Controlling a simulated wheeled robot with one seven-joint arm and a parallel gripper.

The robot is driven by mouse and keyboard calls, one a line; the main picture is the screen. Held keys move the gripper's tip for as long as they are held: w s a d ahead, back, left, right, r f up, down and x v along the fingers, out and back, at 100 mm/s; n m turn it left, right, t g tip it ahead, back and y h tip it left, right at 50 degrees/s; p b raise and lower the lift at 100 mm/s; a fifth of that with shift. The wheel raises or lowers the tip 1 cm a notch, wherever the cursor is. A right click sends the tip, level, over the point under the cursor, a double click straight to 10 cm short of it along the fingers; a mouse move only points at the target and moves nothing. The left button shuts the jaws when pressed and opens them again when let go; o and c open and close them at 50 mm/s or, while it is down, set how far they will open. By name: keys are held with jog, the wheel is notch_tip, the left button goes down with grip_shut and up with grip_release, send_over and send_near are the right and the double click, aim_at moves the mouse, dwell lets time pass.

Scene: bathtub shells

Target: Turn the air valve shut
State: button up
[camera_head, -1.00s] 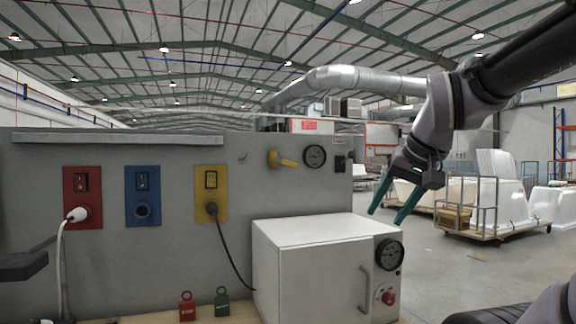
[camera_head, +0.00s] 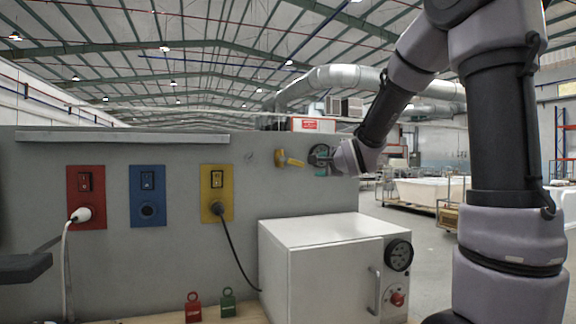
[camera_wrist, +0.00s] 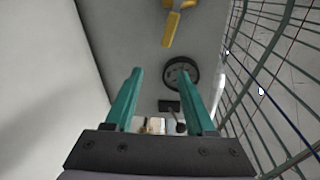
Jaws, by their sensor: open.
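The air valve is a yellow handle (camera_head: 291,161) on the grey wall panel, right of the yellow socket plate. The handle slants down to the right from its pivot. It also shows at the top of the wrist view (camera_wrist: 172,28). My gripper (camera_head: 318,164) is in front of the panel, just right of the valve and over the round gauge. In the wrist view my gripper (camera_wrist: 163,72) has its teal fingers apart with nothing between them. The yellow handle is beyond the fingertips and apart from them.
A round black gauge (camera_wrist: 180,74) is on the panel close to the right finger. A white oven-like box (camera_head: 320,255) stands below the valve. Red, blue and yellow socket plates (camera_head: 148,196) are to the left. Red and green padlocks (camera_head: 193,307) are on the bench.

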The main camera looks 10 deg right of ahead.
aim_at(297, 163)
jog(key=shift+m+t+y, duration=0.5)
jog(key=shift+t+y, duration=0.1)
jog(key=shift+y, duration=0.1)
jog(key=x, duration=0.4)
jog(key=a+x, duration=0.1)
jog(key=x, duration=0.4)
jog(key=a+x, duration=0.1)
jog(key=x, duration=0.4)
jog(key=shift+a+r, duration=0.15)
jog(key=shift+a, duration=0.05)
jog(key=shift+c, duration=0.3)
jog(key=shift+s, duration=0.1)
grip_shut()
